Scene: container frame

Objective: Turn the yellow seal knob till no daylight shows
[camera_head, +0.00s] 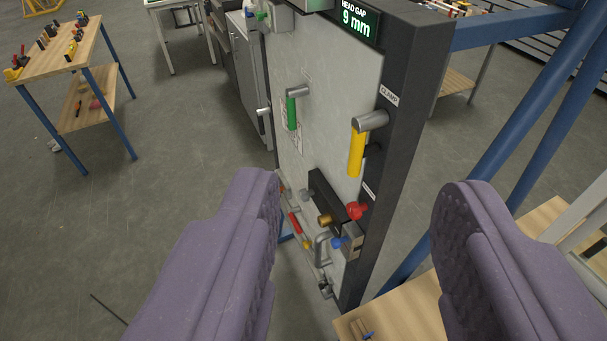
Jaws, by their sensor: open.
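My gripper (365,188) is open, its two purple padded fingers wide apart with nothing between them near the camera. Beyond them stands a pale upright panel (320,80) in a dark frame. A yellow handle (356,154) hangs down from a grey pivot beside a label reading CLAMP. Lower down, a small brass-yellow knob (324,220) sticks out beside a dark block. I cannot tell for sure which yellow part is the seal knob. A display (359,22) at the top reads HEAD GAP 9 mm. Whether daylight shows at an edge cannot be seen.
A red knob (357,210) and a blue knob (338,243) sit close to the brass one. A green handle (291,112) hangs farther left on the panel. Blue struts (545,110) and a wooden shelf (400,312) crowd the right.

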